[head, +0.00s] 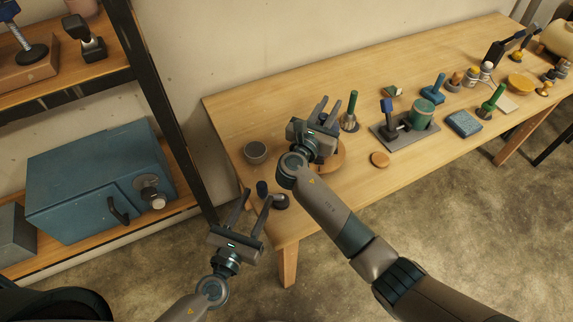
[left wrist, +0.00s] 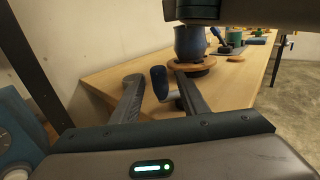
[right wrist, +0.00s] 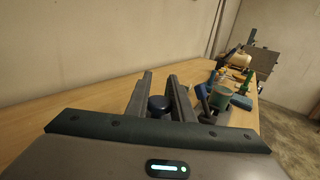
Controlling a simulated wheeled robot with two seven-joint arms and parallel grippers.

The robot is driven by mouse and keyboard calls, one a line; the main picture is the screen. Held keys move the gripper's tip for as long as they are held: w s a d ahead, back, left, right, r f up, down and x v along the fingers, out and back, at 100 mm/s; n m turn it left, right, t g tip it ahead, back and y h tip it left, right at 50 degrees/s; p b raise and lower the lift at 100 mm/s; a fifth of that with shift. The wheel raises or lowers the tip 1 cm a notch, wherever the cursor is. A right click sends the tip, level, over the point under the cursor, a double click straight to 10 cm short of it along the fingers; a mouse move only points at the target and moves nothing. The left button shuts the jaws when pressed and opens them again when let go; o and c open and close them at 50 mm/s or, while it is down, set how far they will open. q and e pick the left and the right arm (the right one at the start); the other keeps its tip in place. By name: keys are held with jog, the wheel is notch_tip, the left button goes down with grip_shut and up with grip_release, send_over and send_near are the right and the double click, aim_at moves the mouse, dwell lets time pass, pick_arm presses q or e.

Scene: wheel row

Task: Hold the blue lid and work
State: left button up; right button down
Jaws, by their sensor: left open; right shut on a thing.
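A dark blue round knob (right wrist: 158,103), which I take to be the blue lid's, sits between the fingers of my right gripper (head: 323,112), which is shut on it. In the left wrist view a blue pot (left wrist: 190,43) stands on a round wooden disc (left wrist: 194,66) below my right arm. In the head view the pot is hidden by that gripper; part of the disc (head: 333,158) shows. My left gripper (head: 257,200) is open and empty at the table's near left corner. A blue-handled tool (left wrist: 158,82) shows beyond its fingers.
A grey bowl (head: 255,152) stands at the left end of the table (head: 230,105). A green-handled brush (head: 350,110), a tray (head: 390,140) with a green pot and a blue sponge block (head: 464,123) stand to the right. A shelf with a blue cabinet (head: 95,178) is at left.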

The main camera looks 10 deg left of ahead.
aim_at(261, 193)
pick_arm(q)
jog(key=shift+w+d+f+g, duration=0.15)
jog(key=shift+w+d, duration=0.05)
jog(key=shift+w, duration=0.65)
jog(key=shift+w+d+f+g, duration=0.15)
jog(key=shift+w+d, duration=0.05)
jog(key=shift+w, duration=0.65)
jog(key=shift+w+d+r, duration=0.1)
jog(key=shift+w, duration=0.3)
jog(key=shift+w+r, duration=0.1)
jog(key=shift+w, duration=0.05)
jog(key=shift+r+t, duration=0.15)
jog(key=shift+t, duration=0.25)
